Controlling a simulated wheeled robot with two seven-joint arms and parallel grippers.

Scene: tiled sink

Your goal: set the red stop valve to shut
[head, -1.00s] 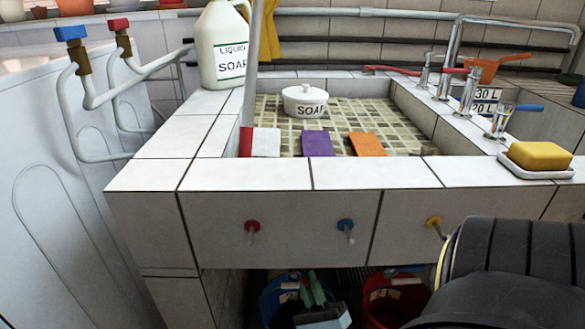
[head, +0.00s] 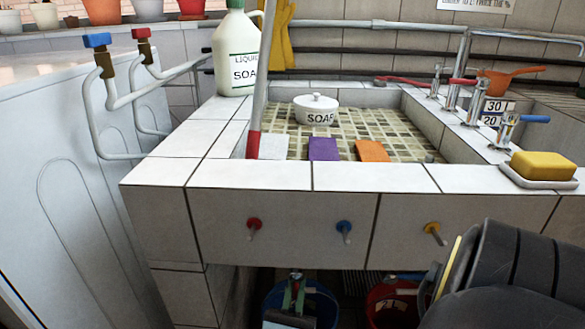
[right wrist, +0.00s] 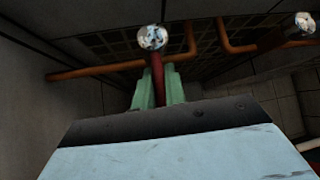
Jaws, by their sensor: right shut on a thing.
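My right gripper (head: 294,294) is under the sink front, its green fingers pointing away from me. In the right wrist view, the green fingers (right wrist: 158,93) are shut on a narrow red lever (right wrist: 157,78). A shiny round metal end (right wrist: 152,38) sits at the lever's top, in front of a copper pipe (right wrist: 95,70). The fingers hide the lever's sides, and I cannot tell its exact setting. In the head view this valve is too small and dark to make out. My left gripper is not in view.
The sink's front (head: 290,225) carries a red knob (head: 254,225), a blue knob (head: 344,228) and a yellow knob (head: 433,229). A blue bucket (head: 325,303) and a red bucket (head: 385,300) stand below. A second metal end (right wrist: 305,22) shows right in the wrist view.

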